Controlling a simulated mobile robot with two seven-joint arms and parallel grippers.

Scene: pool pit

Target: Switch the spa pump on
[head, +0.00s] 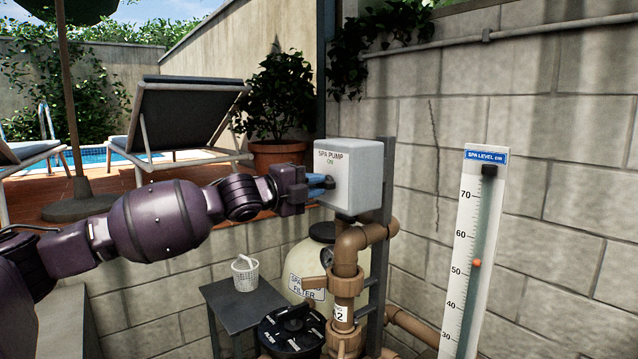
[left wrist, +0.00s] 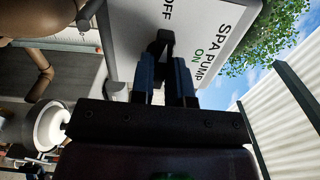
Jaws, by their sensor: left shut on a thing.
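The spa pump switch box (head: 356,178) is a pale grey box on a post by the wall. Its front reads "SPA PUMP" with a green "ON" below. The left wrist view shows the box face (left wrist: 212,15) turned sideways, with "ON" and "OFF" at opposite sides of a dark switch lever (left wrist: 161,42). My left gripper (head: 322,183) is at the front of the box, its blue fingers shut on the lever. The fingers (left wrist: 164,75) hide part of the lever, so I cannot tell which mark it points to. My right gripper is not in view.
Brown pipes (head: 346,265) and a cream spa filter (head: 312,258) stand below the box. A spa level gauge (head: 474,250) is on the right. A white basket (head: 245,275) sits on a dark stand (head: 235,305). A potted plant (head: 278,155) stands behind the box.

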